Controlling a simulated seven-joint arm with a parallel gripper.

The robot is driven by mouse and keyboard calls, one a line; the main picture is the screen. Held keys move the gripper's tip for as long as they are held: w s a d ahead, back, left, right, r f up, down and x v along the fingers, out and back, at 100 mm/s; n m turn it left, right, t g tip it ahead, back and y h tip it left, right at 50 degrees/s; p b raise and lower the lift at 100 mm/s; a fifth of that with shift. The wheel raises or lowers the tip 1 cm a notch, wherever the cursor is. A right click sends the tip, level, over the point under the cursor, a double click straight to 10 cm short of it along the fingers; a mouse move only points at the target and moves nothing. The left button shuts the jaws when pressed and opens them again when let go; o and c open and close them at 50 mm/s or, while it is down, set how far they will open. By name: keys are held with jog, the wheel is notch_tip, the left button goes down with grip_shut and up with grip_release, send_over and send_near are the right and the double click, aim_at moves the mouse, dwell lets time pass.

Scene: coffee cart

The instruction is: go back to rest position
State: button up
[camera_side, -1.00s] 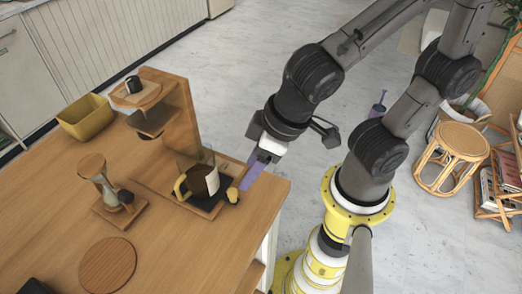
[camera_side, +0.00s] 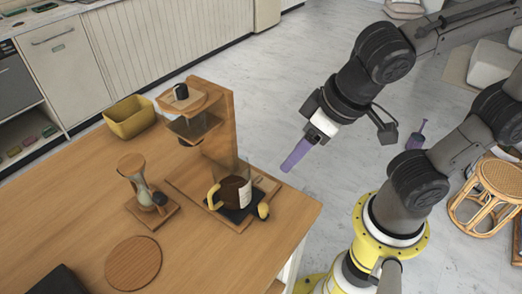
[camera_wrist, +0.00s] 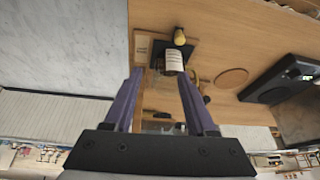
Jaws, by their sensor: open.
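My gripper (camera_side: 297,154) has purple fingers and hangs in the air to the right of the coffee stand, off the table's edge. In the wrist view the two purple fingers of my gripper (camera_wrist: 158,100) are spread apart with nothing held between them. The coffee pot (camera_side: 232,191), with dark coffee and a yellow handle, stands on the black plate of the wooden coffee stand (camera_side: 222,125). The pot's white label also shows in the wrist view (camera_wrist: 174,61), beyond the fingers.
On the wooden table (camera_side: 75,190) stand a yellow bin (camera_side: 130,118), a glass hourglass-shaped vessel (camera_side: 135,175) on a wooden base and a round wooden board (camera_side: 133,263). A rattan stool (camera_side: 497,180) is on the floor at right.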

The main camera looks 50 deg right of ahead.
jog(key=s+d+r+m, duration=0.1)
jog(key=s+d, duration=0.2)
jog(key=d, duration=0.8)
jog(key=shift+s+d+r+t+h, duration=0.25)
jog(key=shift+d+r+t+h, duration=0.1)
jog(key=shift+d+t+h, duration=0.05)
dwell(1.4)
